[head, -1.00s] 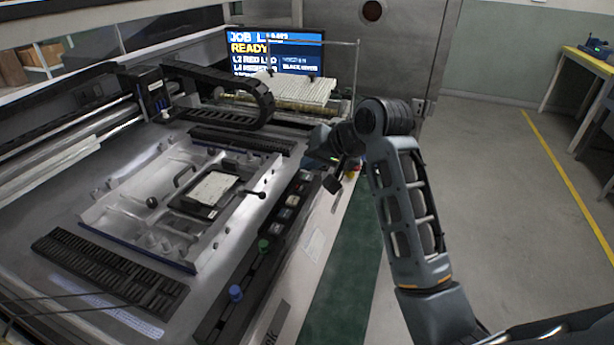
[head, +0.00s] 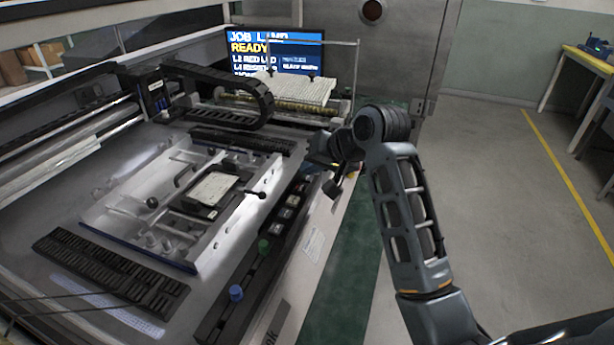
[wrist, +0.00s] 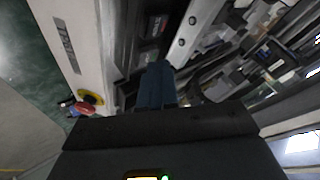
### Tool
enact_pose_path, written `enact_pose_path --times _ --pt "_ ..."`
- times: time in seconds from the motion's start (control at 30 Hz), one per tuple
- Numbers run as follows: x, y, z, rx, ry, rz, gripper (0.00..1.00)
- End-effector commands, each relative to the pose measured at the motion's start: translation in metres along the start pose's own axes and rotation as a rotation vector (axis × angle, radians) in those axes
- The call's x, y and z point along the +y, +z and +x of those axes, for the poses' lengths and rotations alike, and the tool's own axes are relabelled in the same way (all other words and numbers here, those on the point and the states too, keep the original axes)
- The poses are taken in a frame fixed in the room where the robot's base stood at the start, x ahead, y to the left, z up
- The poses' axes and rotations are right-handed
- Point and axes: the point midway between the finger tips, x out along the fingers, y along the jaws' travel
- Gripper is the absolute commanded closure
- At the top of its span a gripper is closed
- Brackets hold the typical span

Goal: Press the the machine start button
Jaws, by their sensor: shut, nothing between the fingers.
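The machine's dark control strip (head: 257,262) runs along its front right edge in the head view. It carries a green knob (head: 264,246), a blue knob (head: 236,293) and several small square buttons (head: 286,213). I cannot read which one is the start button. My gripper is over the far end of this strip in the head view, its tips partly hidden by the wrist. In the wrist view my gripper (wrist: 156,75) is shut, its bluish fingers together and empty, in front of the dark strip (wrist: 150,28). Whether the tips touch it I cannot tell.
A red button on a yellow base (wrist: 86,103) sits on the machine's pale side in the wrist view. A metal fixture (head: 115,222) lies on the machine bed. A screen (head: 275,50) reading READY stands behind.

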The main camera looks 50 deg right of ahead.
Motion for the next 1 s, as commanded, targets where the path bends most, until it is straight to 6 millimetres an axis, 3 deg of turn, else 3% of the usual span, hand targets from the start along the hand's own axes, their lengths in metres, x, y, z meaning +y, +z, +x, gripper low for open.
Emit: enact_pose_path --times 1.0 --pt "-0.0012 -0.0008 -0.0015 -0.001 0.0 0.0 1.0"
